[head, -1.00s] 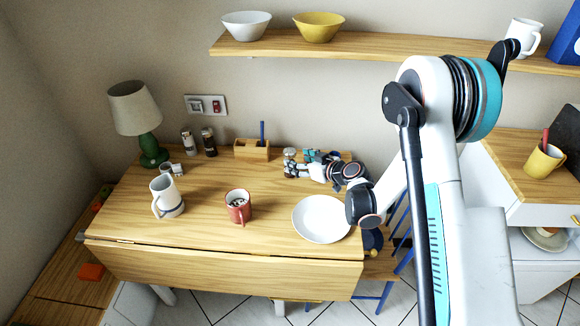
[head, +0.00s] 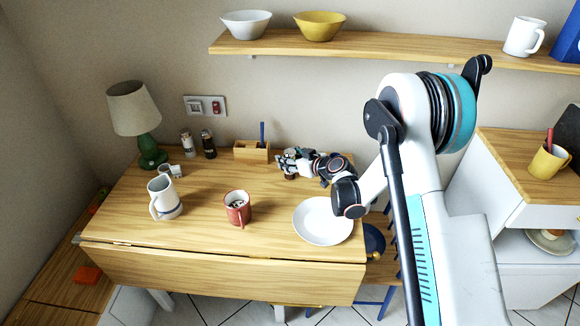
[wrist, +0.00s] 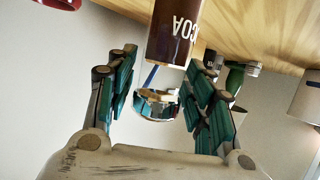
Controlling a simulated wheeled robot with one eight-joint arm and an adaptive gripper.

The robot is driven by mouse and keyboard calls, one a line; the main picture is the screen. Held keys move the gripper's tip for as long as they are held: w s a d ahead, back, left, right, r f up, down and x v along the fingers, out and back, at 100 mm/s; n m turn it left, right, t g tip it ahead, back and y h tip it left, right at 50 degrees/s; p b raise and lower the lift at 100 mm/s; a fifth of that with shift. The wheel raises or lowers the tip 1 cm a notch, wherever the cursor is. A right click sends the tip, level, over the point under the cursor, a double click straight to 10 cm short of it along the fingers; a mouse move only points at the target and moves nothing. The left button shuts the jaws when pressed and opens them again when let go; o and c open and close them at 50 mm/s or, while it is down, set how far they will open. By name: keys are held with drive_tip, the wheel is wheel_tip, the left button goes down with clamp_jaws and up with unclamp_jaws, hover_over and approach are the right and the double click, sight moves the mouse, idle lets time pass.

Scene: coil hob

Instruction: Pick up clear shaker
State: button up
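The clear shaker (wrist: 174,32), with brown contents, "COA" lettering and a shiny metal cap, hangs upside down in the wrist view, with the tabletop at the top of that picture. In the head view only a small part of the shaker (head: 290,177) shows under my gripper (head: 287,162), at the back of the table. In the wrist view my gripper (wrist: 163,62) is open. Its two teal-padded fingers stand on either side of the shaker's cap and upper part, with a visible gap on each side.
A wooden holder (head: 251,152) with a blue pen stands left of my gripper. Two other shakers (head: 208,144) and a green lamp (head: 152,152) are farther left. A white plate (head: 322,221), red mug (head: 237,208) and white pitcher (head: 164,198) stand in front. The table between them is clear.

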drive_tip(key=c, duration=0.6)
